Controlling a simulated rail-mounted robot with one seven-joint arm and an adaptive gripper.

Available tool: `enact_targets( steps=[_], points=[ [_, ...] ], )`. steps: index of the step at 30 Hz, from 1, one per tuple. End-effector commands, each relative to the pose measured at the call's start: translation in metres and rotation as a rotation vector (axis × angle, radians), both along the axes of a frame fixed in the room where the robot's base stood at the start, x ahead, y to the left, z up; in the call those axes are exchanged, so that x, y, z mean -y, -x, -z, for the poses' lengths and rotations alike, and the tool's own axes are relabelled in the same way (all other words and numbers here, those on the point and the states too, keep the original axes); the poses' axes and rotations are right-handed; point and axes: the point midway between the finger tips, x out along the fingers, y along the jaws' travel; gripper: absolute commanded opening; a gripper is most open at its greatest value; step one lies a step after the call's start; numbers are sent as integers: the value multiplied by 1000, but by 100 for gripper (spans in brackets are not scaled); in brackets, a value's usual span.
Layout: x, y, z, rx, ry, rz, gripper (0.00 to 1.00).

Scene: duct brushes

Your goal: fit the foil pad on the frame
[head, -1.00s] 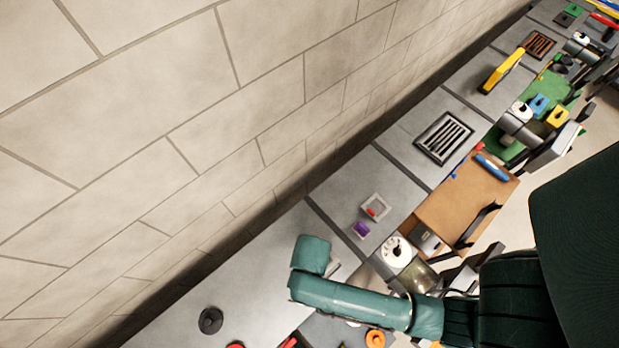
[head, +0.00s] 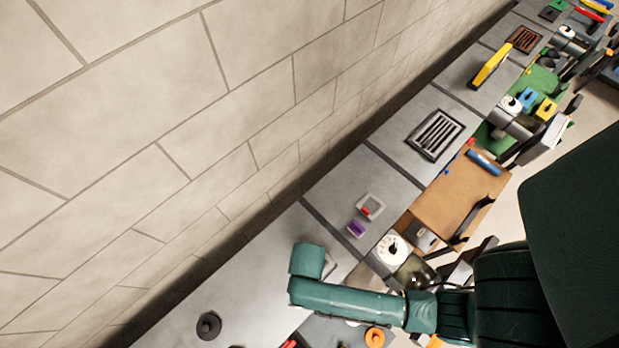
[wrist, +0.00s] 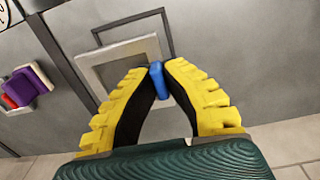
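My gripper (wrist: 158,76), with yellow ribbed fingers, is shut on a small blue tab (wrist: 157,84). A pale square piece with a grey middle, seemingly the foil pad (wrist: 90,72), lies directly beyond the fingertips, at the tab; whether the two are joined is unclear. A thin dark square outline, seemingly the frame (wrist: 128,17), shows on the grey surface just behind it and is partly covered by it. Contact between them cannot be told. In the head view my green arm hides the gripper, and only a pale edge (head: 330,262) shows beside it.
A purple block (head: 356,229) and a small pale frame with a red piece (head: 370,207) lie farther along the bench. A white dial (head: 392,250), a brown board (head: 455,198) and a dark vent grille (head: 435,134) are also there. A black knob (head: 208,326) stands at the lower left.

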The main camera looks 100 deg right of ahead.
Motion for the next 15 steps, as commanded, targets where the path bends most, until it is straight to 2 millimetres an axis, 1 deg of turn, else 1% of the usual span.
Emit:
enact_targets(
  steps=[15],
  points=[
    [0,0,7,-1,1,0,0]
  ],
)
